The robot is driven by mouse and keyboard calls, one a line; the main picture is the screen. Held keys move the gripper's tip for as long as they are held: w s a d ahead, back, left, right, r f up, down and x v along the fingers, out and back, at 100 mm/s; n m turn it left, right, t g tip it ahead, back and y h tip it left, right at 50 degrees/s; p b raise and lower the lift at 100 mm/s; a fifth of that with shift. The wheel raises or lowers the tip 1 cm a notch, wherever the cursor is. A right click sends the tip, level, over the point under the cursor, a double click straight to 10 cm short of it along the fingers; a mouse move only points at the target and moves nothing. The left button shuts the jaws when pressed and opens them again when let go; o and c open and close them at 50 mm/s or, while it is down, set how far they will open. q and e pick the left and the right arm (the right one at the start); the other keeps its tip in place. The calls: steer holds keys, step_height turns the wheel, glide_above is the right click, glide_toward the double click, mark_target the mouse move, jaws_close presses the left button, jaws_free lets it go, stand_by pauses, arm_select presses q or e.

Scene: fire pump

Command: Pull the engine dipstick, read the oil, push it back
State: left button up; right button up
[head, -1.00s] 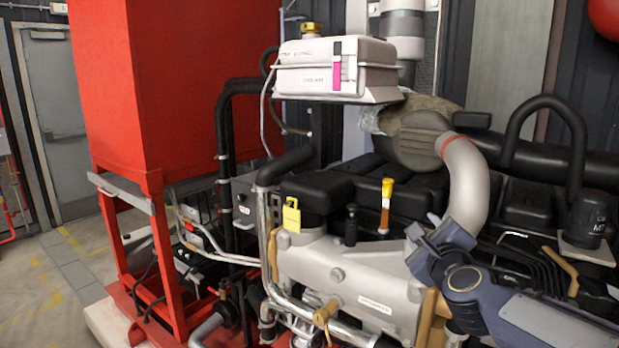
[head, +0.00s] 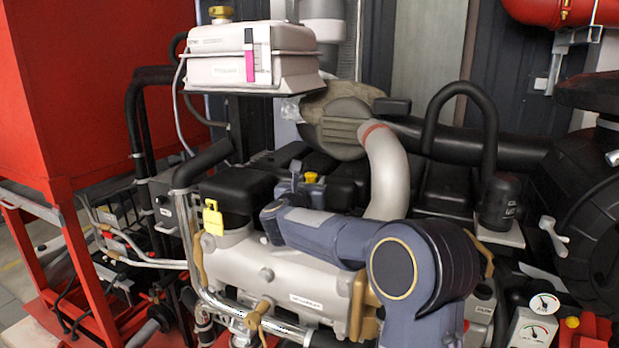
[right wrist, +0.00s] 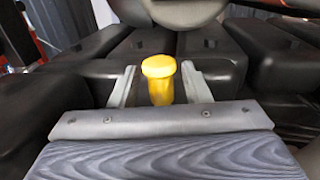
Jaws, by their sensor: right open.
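In the right wrist view the yellow handle (right wrist: 160,84) shows a round cap on a narrower yellow stem. My right gripper (head: 299,181) is open at the handle. In the right wrist view, its two grey fingers (right wrist: 159,86) stand on either side of the handle, with a gap on each side. I cannot tell how deep the fingers reach. My left gripper is out of view.
A yellow tag-shaped handle (head: 212,217) stands left on the engine. A white coolant tank (head: 250,58) is above, and a grey pipe (head: 388,170) rises close behind my right arm. A red cabinet (head: 95,80) fills the left. Gauges (head: 543,304) sit at lower right.

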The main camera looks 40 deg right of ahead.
steer(key=shift+w+d, duration=0.15)
steer(key=shift+d, duration=0.15)
jaws_close()
steer(key=shift+f, duration=0.1)
step_height(320, 180, down, 4)
steer(key=b, duration=0.6)
steer(key=shift+f, duration=0.25)
steer(key=shift+r, duration=0.1)
jaws_free()
